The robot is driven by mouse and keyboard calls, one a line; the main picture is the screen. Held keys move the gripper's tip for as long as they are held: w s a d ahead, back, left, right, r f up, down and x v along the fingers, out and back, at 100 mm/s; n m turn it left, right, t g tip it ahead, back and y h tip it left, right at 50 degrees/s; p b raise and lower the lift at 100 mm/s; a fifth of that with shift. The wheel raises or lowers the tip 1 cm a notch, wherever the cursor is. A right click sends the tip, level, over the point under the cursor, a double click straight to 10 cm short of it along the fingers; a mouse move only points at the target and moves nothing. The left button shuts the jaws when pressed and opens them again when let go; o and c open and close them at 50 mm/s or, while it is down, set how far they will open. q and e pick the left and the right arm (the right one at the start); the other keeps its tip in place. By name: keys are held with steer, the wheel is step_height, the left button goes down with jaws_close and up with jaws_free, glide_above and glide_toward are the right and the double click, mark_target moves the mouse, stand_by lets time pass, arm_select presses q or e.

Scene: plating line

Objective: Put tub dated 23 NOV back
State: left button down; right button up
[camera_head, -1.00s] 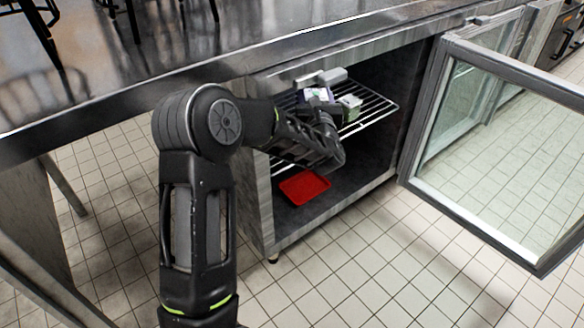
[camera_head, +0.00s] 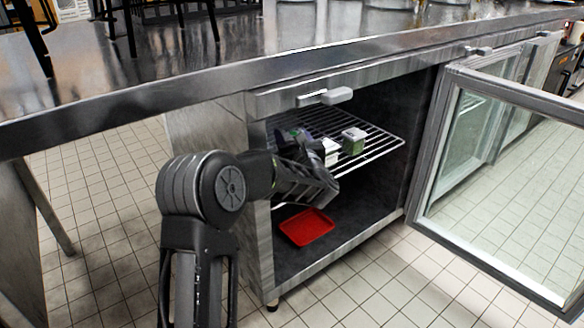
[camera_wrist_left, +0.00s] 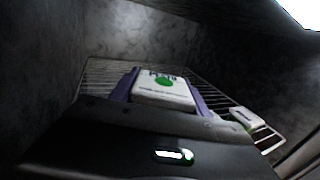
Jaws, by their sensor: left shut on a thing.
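My left gripper (camera_wrist_left: 166,92) is shut on a white-lidded tub (camera_wrist_left: 162,88) with a green dot and dark print, between its purple fingers. The date is too small to read. In the head view the gripper (camera_head: 297,138) is inside the open cabinet over the left part of the wire shelf (camera_head: 378,147), partly hidden by my arm. I cannot tell whether the held tub touches the shelf. A green and white tub (camera_head: 353,141) stands on the shelf to the right. A white piece (camera_head: 331,151) shows beside my wrist; I cannot tell which tub it is. My right gripper is not in view.
Another white-lidded tub (camera_wrist_left: 247,117) shows at the right in the wrist view. A red tray (camera_head: 307,228) lies on the cabinet floor below. The glass door (camera_head: 500,180) stands open at the right. The steel counter (camera_head: 330,62) runs above the opening.

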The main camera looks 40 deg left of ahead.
arm_select(q)
steer(key=shift+f, duration=1)
step_height(320, 180, down, 5)
steer(key=shift+f+b, duration=0.1)
steer(key=shift+b, duration=1.1)
steer(key=c, duration=0.5)
jaws_free()
